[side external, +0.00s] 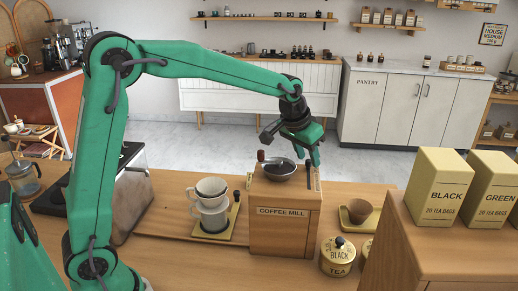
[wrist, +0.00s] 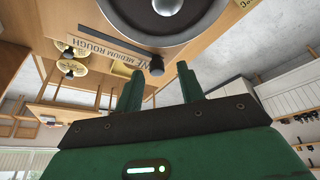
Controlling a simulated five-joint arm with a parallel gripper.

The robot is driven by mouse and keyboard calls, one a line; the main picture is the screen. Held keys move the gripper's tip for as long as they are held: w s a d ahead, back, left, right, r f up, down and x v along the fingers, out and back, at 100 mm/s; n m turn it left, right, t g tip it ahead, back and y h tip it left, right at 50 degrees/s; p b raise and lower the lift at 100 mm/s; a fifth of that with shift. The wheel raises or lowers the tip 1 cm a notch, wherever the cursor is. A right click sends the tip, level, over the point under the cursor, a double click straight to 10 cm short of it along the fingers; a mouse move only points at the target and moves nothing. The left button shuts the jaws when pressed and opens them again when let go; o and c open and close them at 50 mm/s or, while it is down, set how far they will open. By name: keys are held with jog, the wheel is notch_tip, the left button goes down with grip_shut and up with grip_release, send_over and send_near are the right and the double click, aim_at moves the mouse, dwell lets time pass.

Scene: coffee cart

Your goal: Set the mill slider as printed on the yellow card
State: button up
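The wooden coffee mill (side external: 284,215) stands on the counter, with a dark bowl and crank on top. In the wrist view its scale plate (wrist: 108,48) shows MEDIUM and ROUGH; a partly hidden word lies at the end near the knob. The dark slider knob (wrist: 156,66) stands at that end, away from ROUGH. My gripper (side external: 313,160) is over the mill's right edge. In the wrist view my gripper (wrist: 160,82) is open, its two green fingers apart, the knob just beyond the gap between their tips. A pale wall card (side external: 493,34) reads HOUSE MEDIUM; its lower line is unclear.
A white dripper on a cup (side external: 212,203) stands left of the mill. A brown cup on a tray (side external: 359,211) and a gold BLACK TEA tin (side external: 339,257) are to the right. A yellow BLACK tea box (side external: 440,188) stands on the raised wooden cabinet.

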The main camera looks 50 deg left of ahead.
aim_at(297, 173)
jog(key=v, duration=0.7)
jog(key=shift+s, duration=0.1)
jog(key=s+a+f, duration=0.1)
jog(key=s+f, duration=0.1)
jog(key=s, duration=1.1)
jog(key=s+a+f+t, duration=0.1)
jog(key=s, duration=1.3)
jog(key=shift+a+f, duration=0.35)
jog(key=shift+f, duration=0.05)
